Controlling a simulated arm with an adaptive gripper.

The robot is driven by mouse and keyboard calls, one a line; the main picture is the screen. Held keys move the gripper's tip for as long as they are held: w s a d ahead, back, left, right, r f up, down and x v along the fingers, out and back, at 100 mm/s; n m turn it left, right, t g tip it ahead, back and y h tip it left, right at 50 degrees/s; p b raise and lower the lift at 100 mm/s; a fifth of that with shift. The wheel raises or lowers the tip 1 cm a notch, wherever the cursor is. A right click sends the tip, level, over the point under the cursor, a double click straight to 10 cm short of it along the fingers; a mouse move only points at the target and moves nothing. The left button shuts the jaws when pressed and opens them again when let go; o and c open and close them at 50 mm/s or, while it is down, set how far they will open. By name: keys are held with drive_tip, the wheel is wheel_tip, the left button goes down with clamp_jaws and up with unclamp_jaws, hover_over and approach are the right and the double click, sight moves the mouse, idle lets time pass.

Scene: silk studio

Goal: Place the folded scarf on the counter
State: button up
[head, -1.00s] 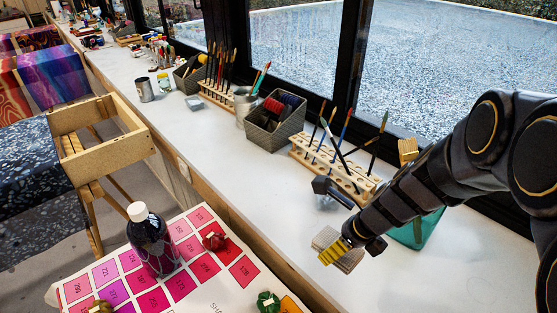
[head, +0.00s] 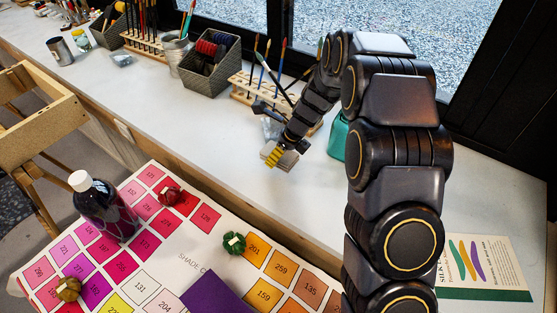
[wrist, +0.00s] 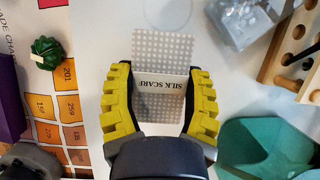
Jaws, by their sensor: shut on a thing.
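My gripper (head: 277,155) is over the white counter (head: 400,205) near its front edge. Its yellow fingers (wrist: 160,88) are shut on the folded scarf (wrist: 162,50), a flat grey piece with white dots and a white band reading SILK SCARF. The scarf also shows in the head view (head: 288,160), partly hidden by the fingers. The counter shows pale beneath it in the wrist view (wrist: 105,30). I cannot tell whether the scarf touches the counter or hangs just above it.
A grey basket (head: 210,65) is farther left. A shade chart (head: 180,245) with a dark bottle (head: 105,208) lies in front. A booklet (head: 485,262) lies right; counter between is clear.

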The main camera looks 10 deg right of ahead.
sight(279, 162)
drive_tip(key=shift+w+f, duration=0.35)
drive_tip(key=shift+f, duration=0.1)
wheel_tip(279, 162, down, 3)
drive_tip(key=shift+f, duration=0.1)
drive_tip(key=o, duration=1.1)
drive_tip(key=shift+c, duration=0.2)
